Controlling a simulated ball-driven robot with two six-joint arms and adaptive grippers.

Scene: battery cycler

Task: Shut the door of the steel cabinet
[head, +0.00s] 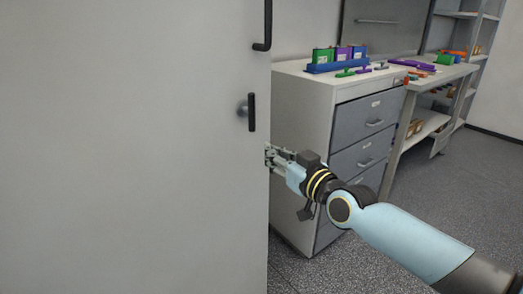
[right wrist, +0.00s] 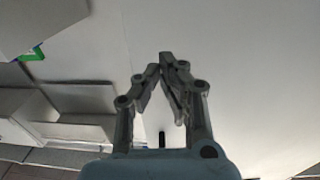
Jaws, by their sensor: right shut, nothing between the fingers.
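A large, plain light-grey door panel (head: 130,150), which looks like the steel cabinet's door, fills the left half of the head view. A black handle (head: 252,112) with a round boss sits near its right edge. The cabinet's body is hidden, so I cannot tell how far the door stands open. My right gripper (head: 270,156) is at the door's right edge, below the handle, with its fingertips partly behind that edge. In the right wrist view its fingers (right wrist: 165,68) come together, empty, before a pale surface (right wrist: 240,60); contact is unclear. My left gripper is not in view.
A drawer cabinet (head: 302,110) stands right of the door, close to my right arm. Coloured items in a blue tray (head: 335,65) lie on top. A bench (head: 440,72) and shelves (head: 462,14) are farther back. Grey floor (head: 480,190) at the right is clear.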

